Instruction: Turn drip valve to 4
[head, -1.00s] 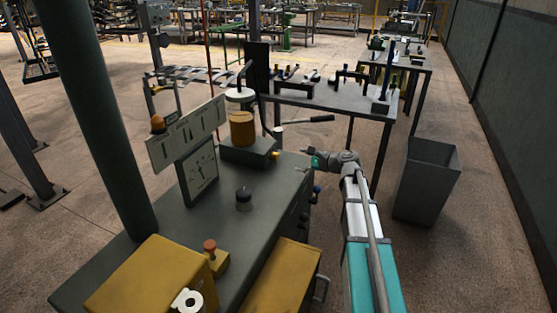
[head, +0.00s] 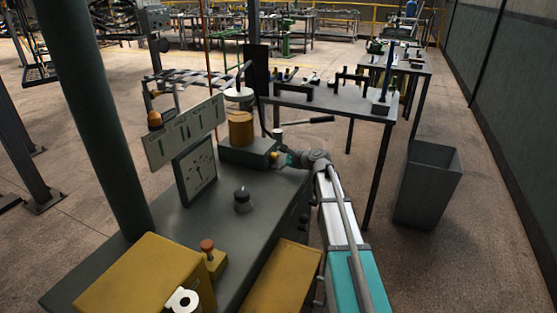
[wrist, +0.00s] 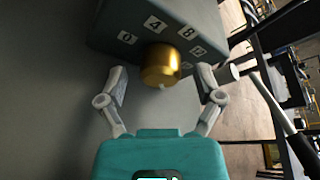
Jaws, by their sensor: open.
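The drip valve is a brass knob (wrist: 161,66) on the face of a dark grey box (wrist: 115,20), seen in the wrist view. Labels 0, 4 (wrist: 154,25), 8 and 12 are arranged around it, and a further label is partly hidden. A small pale mark shows at the knob's lower edge. My gripper (wrist: 162,82) is open, its two fingers on either side of the knob and a little short of it, with gaps on both sides. In the head view my gripper (head: 283,160) is at the right side of the grey box (head: 248,154), which carries a yellow cylinder; the knob is mostly hidden there.
A lever handle (head: 310,121) sticks out beyond the box. A grey bin (head: 428,185) stands on the floor at right.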

